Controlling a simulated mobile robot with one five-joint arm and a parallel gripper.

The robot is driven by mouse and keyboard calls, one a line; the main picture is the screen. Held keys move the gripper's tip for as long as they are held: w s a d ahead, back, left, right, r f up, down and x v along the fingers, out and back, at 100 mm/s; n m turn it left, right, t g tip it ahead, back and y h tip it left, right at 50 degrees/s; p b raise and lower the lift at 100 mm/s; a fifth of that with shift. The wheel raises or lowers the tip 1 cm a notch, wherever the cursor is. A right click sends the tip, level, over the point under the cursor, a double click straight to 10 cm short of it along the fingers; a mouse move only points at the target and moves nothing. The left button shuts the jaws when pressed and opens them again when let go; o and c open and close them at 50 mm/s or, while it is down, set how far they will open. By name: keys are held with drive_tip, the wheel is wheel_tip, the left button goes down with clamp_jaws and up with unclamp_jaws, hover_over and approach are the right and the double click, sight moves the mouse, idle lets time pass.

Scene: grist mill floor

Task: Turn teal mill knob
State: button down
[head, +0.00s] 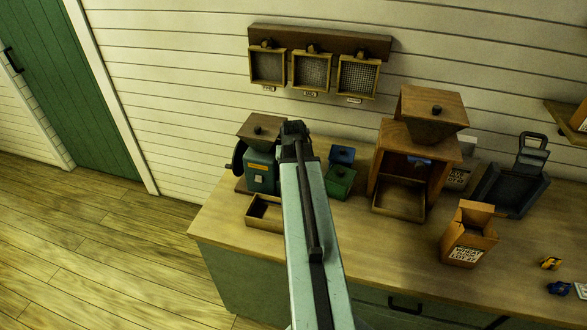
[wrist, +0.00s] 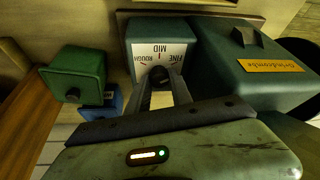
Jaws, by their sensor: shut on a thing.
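The teal mill (head: 262,170) stands on the counter's left part with a wooden hopper on top and an orange label. In the wrist view its body (wrist: 255,75) is on the right. Beside the body is a teal box with a white dial plate (wrist: 163,54) marked ROUGH, MID and FINE. The dark round knob (wrist: 158,74) sits on this plate. My gripper (wrist: 160,88) has its fingers on both sides of the knob and is shut on it. I cannot tell where the knob points. In the head view my arm hides the knob and fingertips.
A green box (wrist: 76,74) and a blue box (wrist: 101,103) stand close by on the left in the wrist view. A wooden mill (head: 392,150), a paper bag (head: 468,235) and a dark scoop-like tray (head: 510,185) stand to the right. A shallow drawer (head: 262,212) lies before the teal mill.

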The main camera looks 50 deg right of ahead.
drive_tip(key=shift+s, duration=0.1)
idle(0.3)
drive_tip(key=c, duration=1.1)
unclamp_jaws()
drive_tip(key=shift+c, duration=0.2)
drive_tip(key=shift+r, duration=0.1)
drive_tip(key=p+v, duration=0.7)
drive_tip(key=shift+r, duration=0.15)
